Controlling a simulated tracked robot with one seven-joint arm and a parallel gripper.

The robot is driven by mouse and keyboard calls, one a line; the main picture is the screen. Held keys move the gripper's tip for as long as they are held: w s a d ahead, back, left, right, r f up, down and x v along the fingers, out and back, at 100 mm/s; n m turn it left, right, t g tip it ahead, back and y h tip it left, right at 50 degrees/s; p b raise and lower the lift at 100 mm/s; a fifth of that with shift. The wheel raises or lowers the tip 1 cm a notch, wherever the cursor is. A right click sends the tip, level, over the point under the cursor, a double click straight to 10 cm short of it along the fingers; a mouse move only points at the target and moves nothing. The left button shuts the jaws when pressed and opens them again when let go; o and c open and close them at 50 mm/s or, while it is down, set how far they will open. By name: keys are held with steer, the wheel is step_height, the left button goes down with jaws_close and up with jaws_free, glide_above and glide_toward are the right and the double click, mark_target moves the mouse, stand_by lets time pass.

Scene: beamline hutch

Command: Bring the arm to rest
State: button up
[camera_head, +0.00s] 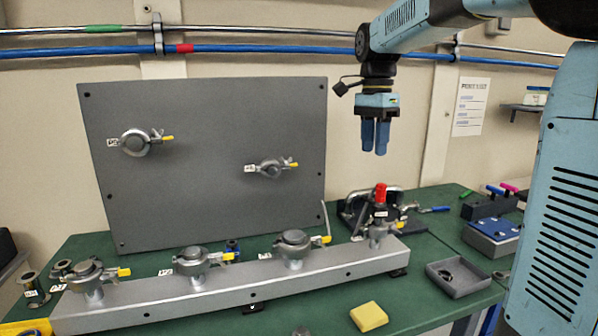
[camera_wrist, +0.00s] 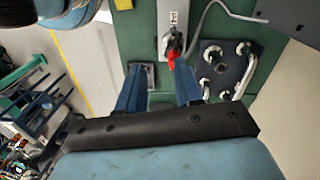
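My gripper (camera_head: 375,138) hangs at the end of my raised arm in the head view, fingers pointing down, in the air above the right part of the green bench. In the wrist view my gripper (camera_wrist: 160,95) shows two blue fingers set apart with nothing between them. Below is the red-topped fitting (camera_head: 380,195) at the right end of the grey manifold; its red top also shows in the wrist view (camera_wrist: 172,58). The gripper touches nothing.
The grey manifold (camera_head: 225,284) carries several clamped flanges. A grey upright panel (camera_head: 215,120) stands behind it. A small tray (camera_head: 458,279), a yellow block (camera_head: 369,316) and a blue-topped box (camera_head: 492,238) sit on the green bench (camera_head: 425,308). Pipes (camera_head: 260,48) run along the wall.

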steer(key=s+d+f+n+t, duration=0.1)
steer(key=s+f+n+t, duration=0.1)
steer(key=s, duration=0.5)
steer(key=s+d+f+n+t, duration=0.1)
steer(key=s+f+n+t, duration=0.1)
steer(key=s+f+n, duration=0.2)
steer(key=s+d+f+n+t, duration=0.2)
steer(key=s+f+n, duration=0.2)
steer(key=s+n, duration=0.3)
steer(key=shift+s, duration=2.5)
